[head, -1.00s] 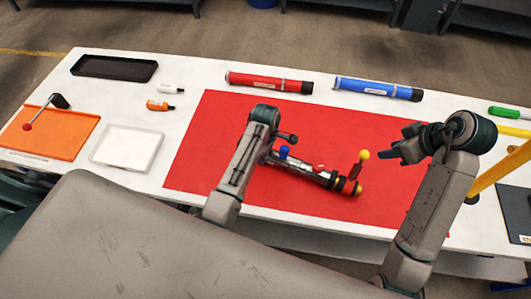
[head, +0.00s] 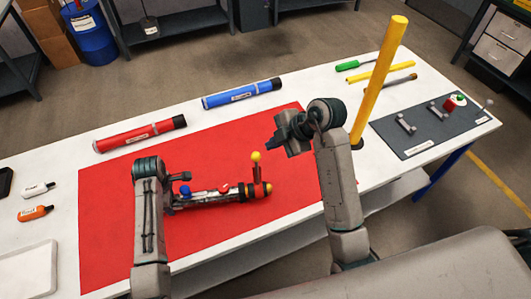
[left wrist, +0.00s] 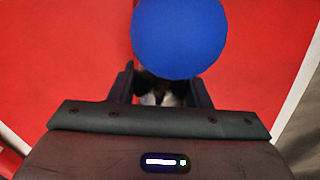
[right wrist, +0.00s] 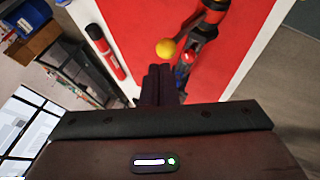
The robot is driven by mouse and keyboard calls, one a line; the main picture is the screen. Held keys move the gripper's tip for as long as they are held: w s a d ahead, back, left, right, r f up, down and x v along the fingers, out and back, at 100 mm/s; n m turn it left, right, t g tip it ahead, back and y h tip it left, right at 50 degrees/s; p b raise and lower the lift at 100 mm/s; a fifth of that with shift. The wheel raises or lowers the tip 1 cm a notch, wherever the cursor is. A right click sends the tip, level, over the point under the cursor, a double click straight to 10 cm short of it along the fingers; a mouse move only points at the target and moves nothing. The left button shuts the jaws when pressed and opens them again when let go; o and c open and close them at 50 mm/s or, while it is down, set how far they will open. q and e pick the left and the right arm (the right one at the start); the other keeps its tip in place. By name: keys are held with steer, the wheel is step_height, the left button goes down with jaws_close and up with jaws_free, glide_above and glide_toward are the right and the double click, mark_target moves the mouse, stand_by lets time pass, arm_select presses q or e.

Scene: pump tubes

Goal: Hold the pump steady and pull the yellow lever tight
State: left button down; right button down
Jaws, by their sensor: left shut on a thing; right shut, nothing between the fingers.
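The pump (head: 222,196) lies on the red mat (head: 120,235), with a metallic body and red and black parts at its right end. Its yellow-tipped lever (head: 256,158) stands up from that end. A blue-tipped lever (head: 185,190) is near its left end; the blue ball (left wrist: 180,38) fills the top of the left wrist view. My left gripper (head: 177,192) is shut on the pump's left part. My right gripper (head: 274,143) is shut and empty, just right of the yellow ball. In the right wrist view the yellow ball (right wrist: 166,48) sits just beyond the shut fingertips (right wrist: 160,72).
A red tube (head: 140,134) and a blue tube (head: 242,94) lie behind the mat. A tall yellow post (head: 380,80) stands right of my right arm. Two small bottles (head: 36,200) lie at left.

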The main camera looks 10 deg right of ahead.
steer(key=d+f+m+t+y, duration=0.1)
steer(key=d+f+m+t, duration=0.2)
steer(key=m, duration=1.4)
steer(key=d+f+m+t+y, duration=0.2)
steer(key=d+f+m+t, duration=0.1)
steer(key=m, duration=1.4)
steer(key=shift+s+d+f+y, duration=0.35)
steer(key=shift+s+d, duration=0.1)
steer(key=shift+d, duration=0.15)
steer(key=shift+w+a, duration=0.1)
